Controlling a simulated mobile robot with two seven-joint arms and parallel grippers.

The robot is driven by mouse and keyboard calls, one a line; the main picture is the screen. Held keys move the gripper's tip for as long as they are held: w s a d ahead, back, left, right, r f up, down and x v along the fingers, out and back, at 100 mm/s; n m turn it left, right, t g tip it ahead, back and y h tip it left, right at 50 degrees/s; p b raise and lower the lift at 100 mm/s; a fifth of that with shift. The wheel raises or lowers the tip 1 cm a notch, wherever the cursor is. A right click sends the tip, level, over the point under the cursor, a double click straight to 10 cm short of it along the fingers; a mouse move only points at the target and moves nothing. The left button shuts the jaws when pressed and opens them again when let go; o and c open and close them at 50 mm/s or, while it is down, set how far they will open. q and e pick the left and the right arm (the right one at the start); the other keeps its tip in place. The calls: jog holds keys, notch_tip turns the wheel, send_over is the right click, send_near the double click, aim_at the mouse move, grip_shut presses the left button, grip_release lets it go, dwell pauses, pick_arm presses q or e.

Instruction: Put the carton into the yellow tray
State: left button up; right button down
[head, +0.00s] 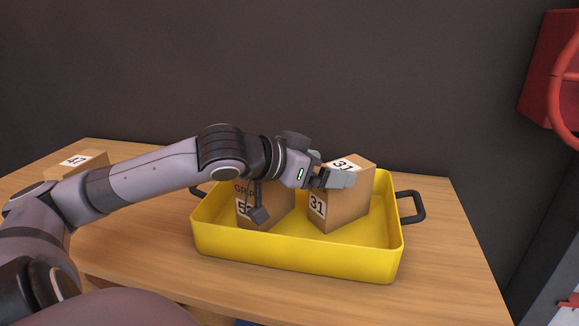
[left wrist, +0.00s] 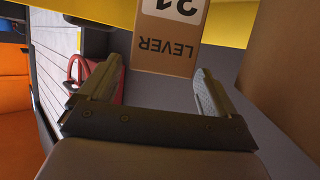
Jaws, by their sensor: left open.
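The yellow tray (head: 300,262) stands on the wooden table. A brown carton marked 31 (head: 350,205) is inside its walls on the right. A second brown carton, marked GRIP (head: 270,212), is in the tray on the left, partly hidden by my arm. My left gripper (head: 335,179) is over the tray, at the upper left of carton 31. In the left wrist view the gripper (left wrist: 158,72) is open, and carton 31, lettered LEVER (left wrist: 172,52), shows at its fingertips. I cannot tell whether they touch. My right gripper is not in view.
Another carton (head: 88,160) stands at the table's left end, partly behind my arm. The tray has black handles, one at the right (head: 411,207). A dark wall stands behind the table. A red object (head: 553,70) is at the upper right.

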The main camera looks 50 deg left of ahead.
pick_arm(q)
jog(key=b+v, duration=0.1)
jog(key=v, duration=0.7)
dwell(0.5)
jog(key=shift+d, duration=0.15)
dwell(0.4)
